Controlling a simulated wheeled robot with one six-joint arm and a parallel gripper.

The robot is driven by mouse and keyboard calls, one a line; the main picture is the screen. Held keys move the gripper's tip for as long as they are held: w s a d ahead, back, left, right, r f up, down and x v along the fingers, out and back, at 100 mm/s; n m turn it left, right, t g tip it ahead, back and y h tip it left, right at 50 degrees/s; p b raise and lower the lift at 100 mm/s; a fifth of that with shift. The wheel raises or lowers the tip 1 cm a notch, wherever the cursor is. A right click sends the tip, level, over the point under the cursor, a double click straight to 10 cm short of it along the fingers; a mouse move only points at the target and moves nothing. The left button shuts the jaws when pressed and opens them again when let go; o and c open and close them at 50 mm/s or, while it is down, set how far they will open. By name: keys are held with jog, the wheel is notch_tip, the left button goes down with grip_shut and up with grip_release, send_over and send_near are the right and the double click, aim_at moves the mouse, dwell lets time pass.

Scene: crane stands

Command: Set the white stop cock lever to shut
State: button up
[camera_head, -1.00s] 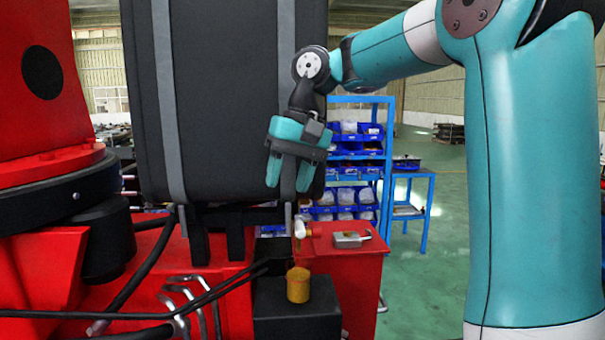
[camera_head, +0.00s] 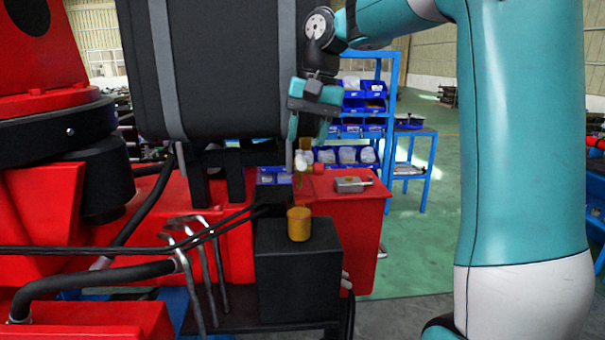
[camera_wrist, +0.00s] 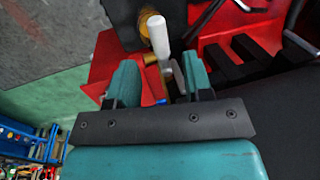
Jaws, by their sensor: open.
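The stop cock's white lever (camera_wrist: 158,36) shows in the wrist view, just beyond my fingertips and roughly between them sideways. It joins a brass fitting (camera_wrist: 150,59). In the head view the white lever (camera_head: 302,161) is small, by the red cabinet's left edge, just below my gripper. My gripper (camera_wrist: 160,78) is open, with its two teal fingers apart and nothing clearly held. In the head view my gripper (camera_head: 308,132) points down over the lever. Whether a finger touches the lever, I cannot tell.
A red cabinet (camera_head: 350,215) carries a grey metal box (camera_head: 352,185). A yellow cylinder (camera_head: 299,224) stands on a black box (camera_head: 297,270) in front. A large black tank (camera_head: 225,70) is close on the left. Blue shelving (camera_head: 390,90) stands behind; green floor is free at right.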

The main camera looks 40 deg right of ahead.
aim_at(302, 158)
jog(key=shift+w+a+f+b, duration=0.15)
jog(key=shift+a+f+b, duration=0.05)
jog(key=shift+f, duration=0.9)
jog(key=shift+w+a+f+b, duration=0.1)
jog(key=shift+a+f+b, duration=0.1)
jog(key=shift+f, duration=0.85)
jog(key=shift+c, duration=0.4)
grip_shut()
